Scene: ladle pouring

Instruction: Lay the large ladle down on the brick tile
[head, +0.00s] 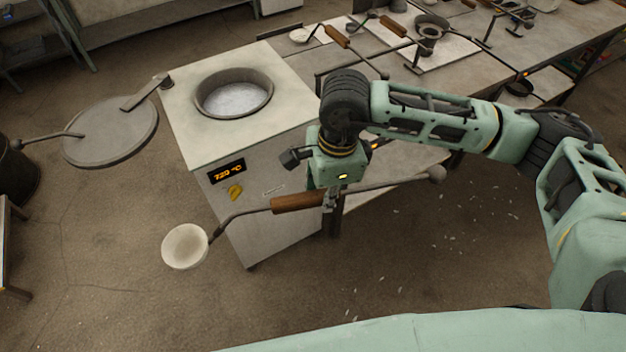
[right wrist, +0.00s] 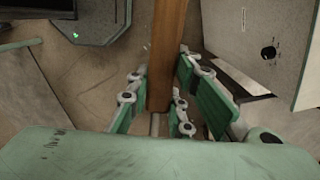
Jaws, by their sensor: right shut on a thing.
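The large ladle has a pale round bowl (head: 185,247), a dark bent shaft, a brown wooden grip (head: 297,202) and a rod ending in a knob (head: 437,174). My right gripper (head: 329,200) is shut on it near the right end of the wooden grip. The ladle hangs in the air in front of the furnace, bowl to the left. In the right wrist view the wooden handle (right wrist: 167,45) runs between the fingers (right wrist: 160,98). I cannot tell the brick tile for sure among the slabs on the workbench. My left gripper is not in view.
The furnace (head: 235,155) has an open round pot (head: 235,93) and a display reading about 720 °C. A round lid (head: 110,132) stands out to its left. The workbench (head: 280,58) behind holds a smaller ladle (head: 337,36), pale slabs (head: 425,55) and several tools.

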